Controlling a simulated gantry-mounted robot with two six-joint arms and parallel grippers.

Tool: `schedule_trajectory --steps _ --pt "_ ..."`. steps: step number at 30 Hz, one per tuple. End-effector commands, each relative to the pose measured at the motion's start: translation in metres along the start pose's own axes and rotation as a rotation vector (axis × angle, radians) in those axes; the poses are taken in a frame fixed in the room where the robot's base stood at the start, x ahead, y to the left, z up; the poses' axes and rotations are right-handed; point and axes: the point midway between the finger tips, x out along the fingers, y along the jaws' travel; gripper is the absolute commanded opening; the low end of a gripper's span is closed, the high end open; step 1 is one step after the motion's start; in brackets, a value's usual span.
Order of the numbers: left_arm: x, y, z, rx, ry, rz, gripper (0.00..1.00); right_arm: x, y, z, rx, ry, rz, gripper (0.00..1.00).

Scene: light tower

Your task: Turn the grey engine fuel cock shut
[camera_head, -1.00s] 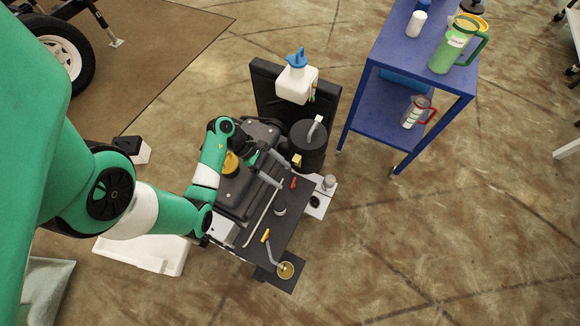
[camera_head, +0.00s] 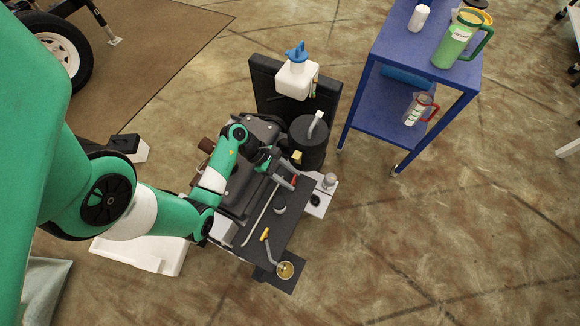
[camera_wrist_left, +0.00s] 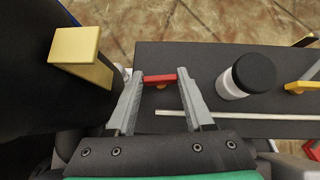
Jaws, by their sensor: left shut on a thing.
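A small red lever (camera_wrist_left: 160,78) sits on the dark panel (camera_wrist_left: 195,60) beside the engine; I take it for the fuel cock's handle. In the wrist view it spans between the fingertips of my left gripper (camera_wrist_left: 160,85). The fingers are shut on it, one at each end. In the head view the left gripper (camera_head: 286,180) is at the same red lever (camera_head: 293,181), partly covering it. The dark grey engine (camera_head: 240,190) lies under my left arm. The cock's body under the lever is hidden. My right gripper is not in view.
A yellow block (camera_wrist_left: 75,45) stands close left of the fingers in the wrist view. A black-capped white cylinder (camera_wrist_left: 245,75) is to their right, and a pale rod (camera_wrist_left: 200,113) lies below. A black canister (camera_head: 308,142) and blue cart (camera_head: 400,75) stand nearby.

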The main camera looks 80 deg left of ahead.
Motion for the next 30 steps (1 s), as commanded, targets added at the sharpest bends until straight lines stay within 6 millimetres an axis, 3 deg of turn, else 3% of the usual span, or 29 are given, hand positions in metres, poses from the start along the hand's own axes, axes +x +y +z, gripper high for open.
schedule_trajectory --steps 17,18,22,30 --pt "0.0001 0.0014 0.0005 0.096 -0.002 -0.096 0.0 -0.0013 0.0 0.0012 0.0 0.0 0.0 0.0" --pt "0.0001 0.0014 0.0005 0.096 -0.002 -0.096 0.58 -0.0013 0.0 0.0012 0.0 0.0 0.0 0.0" --pt "0.0 0.0015 0.0005 0.095 -0.001 -0.096 0.81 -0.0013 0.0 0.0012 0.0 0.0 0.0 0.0" --pt "-0.0003 0.0017 0.0004 0.095 -0.001 -0.095 0.82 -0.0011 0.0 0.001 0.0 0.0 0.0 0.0"
